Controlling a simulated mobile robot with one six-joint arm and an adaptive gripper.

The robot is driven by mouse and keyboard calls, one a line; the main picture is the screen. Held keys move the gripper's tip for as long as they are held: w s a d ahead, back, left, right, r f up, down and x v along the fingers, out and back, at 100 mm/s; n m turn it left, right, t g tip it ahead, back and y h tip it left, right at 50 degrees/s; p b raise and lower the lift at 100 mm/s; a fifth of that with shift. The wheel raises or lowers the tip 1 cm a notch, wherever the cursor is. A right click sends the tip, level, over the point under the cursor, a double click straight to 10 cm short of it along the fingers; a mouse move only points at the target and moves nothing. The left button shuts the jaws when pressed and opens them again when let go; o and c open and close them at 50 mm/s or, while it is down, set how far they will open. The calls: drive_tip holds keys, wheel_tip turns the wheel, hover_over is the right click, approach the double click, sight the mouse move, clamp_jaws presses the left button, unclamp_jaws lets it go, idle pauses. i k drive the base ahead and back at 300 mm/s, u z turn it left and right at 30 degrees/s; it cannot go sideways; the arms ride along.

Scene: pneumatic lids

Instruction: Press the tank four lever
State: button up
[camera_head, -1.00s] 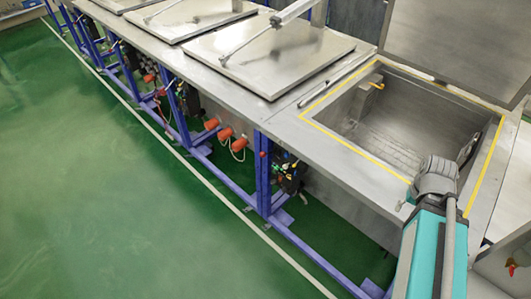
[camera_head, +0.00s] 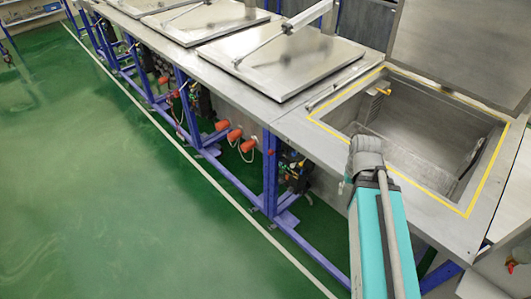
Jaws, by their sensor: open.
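An open tank (camera_head: 402,104) with a yellow-lined rim is sunk in the steel counter at right, its large lid (camera_head: 445,45) raised behind it. Three other tanks carry closed steel lids, the nearest being this lid (camera_head: 285,62). Valve gear with small coloured fittings (camera_head: 296,170) sits under the counter by a blue post. I cannot tell which part is the tank four lever, and no number shows. My teal arm (camera_head: 375,250) reaches up from the bottom, its grey joint (camera_head: 366,158) overlapping the open tank's near rim. My gripper is not visible beyond it.
Orange-red round fittings (camera_head: 235,134) stick out below the counter. Blue frame legs (camera_head: 270,175) stand along its front. The green floor (camera_head: 110,200) at left is open, with a pale line (camera_head: 180,150) running beside the frame.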

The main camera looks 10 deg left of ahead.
sight(270, 152)
drive_tip(key=u, duration=1.45)
drive_tip(key=k, duration=0.8)
drive_tip(key=z, duration=0.65)
drive_tip(key=i, duration=0.45)
drive_tip(key=z, duration=0.05)
